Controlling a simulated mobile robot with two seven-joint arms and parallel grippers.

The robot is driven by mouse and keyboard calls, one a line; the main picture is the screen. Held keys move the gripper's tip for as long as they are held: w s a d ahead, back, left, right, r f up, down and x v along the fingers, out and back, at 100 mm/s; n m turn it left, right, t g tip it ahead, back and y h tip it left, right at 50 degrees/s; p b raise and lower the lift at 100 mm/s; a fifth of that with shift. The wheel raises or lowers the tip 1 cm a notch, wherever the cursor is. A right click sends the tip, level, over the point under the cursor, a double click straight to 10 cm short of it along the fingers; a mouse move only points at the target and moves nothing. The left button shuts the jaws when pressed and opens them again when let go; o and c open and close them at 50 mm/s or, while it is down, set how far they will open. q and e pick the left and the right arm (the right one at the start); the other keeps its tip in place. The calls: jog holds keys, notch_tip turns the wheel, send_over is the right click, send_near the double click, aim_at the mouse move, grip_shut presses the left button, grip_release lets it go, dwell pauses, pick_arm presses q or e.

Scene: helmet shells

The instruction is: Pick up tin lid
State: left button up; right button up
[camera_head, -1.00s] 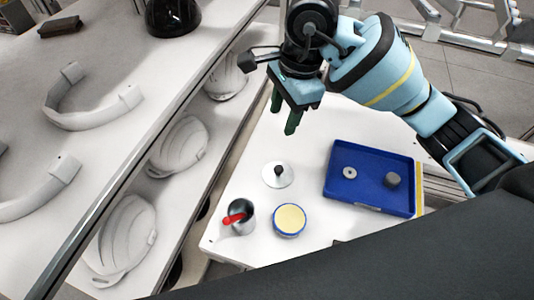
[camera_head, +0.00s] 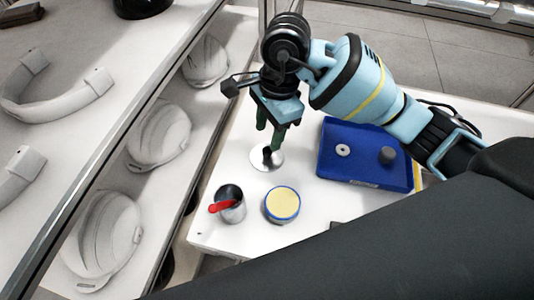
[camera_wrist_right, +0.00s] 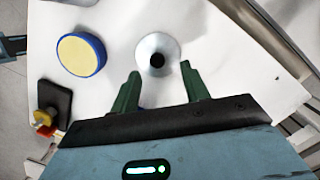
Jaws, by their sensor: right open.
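The tin lid (camera_head: 262,159) is a small silvery disc with a black knob, lying on the white table. In the right wrist view the lid (camera_wrist_right: 146,47) lies just beyond the two green fingertips, with its dark knob between their lines. My right gripper (camera_head: 271,143) is open and empty, its fingers pointing down at the lid; in the head view they partly cover it. It also shows in the right wrist view (camera_wrist_right: 160,72). I cannot tell whether a finger touches the lid.
A blue tray (camera_head: 340,176) with a washer (camera_head: 343,150) and a grey piece (camera_head: 388,155) is at right. White helmet shells (camera_head: 160,135) fill the left shelf.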

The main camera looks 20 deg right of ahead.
aim_at(267, 150)
jog(key=f, duration=0.5)
jog(key=shift+s+a, duration=0.2)
jog(key=shift+s, duration=0.1)
grip_shut()
